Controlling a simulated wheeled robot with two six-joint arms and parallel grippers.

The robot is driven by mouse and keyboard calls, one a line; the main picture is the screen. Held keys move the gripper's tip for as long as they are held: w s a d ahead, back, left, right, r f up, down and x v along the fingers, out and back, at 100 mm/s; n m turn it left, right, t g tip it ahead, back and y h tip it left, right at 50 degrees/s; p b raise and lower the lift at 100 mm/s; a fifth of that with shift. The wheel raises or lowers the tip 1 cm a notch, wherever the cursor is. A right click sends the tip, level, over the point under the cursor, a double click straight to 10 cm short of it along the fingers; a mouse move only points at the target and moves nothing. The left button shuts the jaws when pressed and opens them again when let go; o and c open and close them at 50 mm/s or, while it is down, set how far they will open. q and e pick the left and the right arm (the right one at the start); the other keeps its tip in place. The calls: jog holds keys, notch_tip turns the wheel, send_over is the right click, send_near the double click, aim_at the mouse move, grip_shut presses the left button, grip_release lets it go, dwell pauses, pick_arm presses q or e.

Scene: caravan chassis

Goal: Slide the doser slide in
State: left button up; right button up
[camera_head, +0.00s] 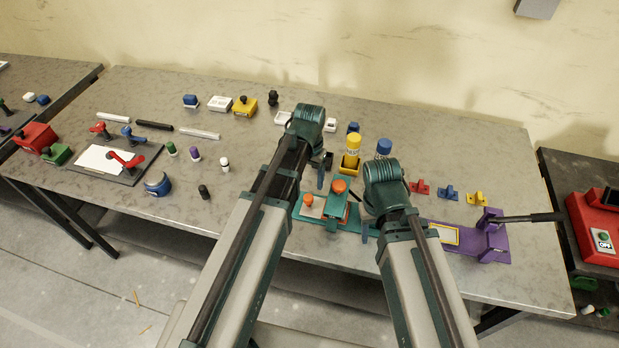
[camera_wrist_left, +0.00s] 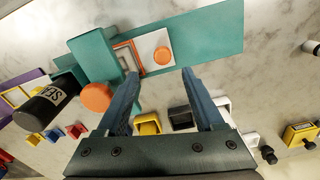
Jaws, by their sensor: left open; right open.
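The doser (camera_head: 349,219) is a teal base with a raised teal block (camera_wrist_left: 92,46). A white plate with a small orange knob (camera_head: 308,201), which looks like the doser slide (camera_wrist_left: 150,41), lies on the base beside the block, next to an orange-edged square. A larger orange knob (camera_head: 339,186) sits at the block's end. My left gripper (camera_head: 321,172) is open; in the wrist view its blue fingers (camera_wrist_left: 160,74) are spread, tips near the small knob, with nothing held. My right gripper (camera_head: 365,231) is open in front of the doser, partly hidden by its arm.
A purple fixture (camera_head: 492,240) with a black handle stands right of the doser. The table's left-front area is mostly clear.

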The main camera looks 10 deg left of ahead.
pick_arm(q)
notch_tip(320, 180, up, 6)
jog(key=p, duration=0.4)
jog(key=shift+f, duration=0.2)
jog(key=s+d+f+b, duration=0.4)
jog(key=s, duration=0.3)
jog(key=s+d+f+m+y+b, duration=0.1)
jog(key=s+d+f+b, duration=0.3)
jog(key=s, duration=0.3)
jog(key=shift+f+b, duration=0.3)
jog(key=shift+f, duration=0.1)
jog(key=shift+s, duration=0.2)
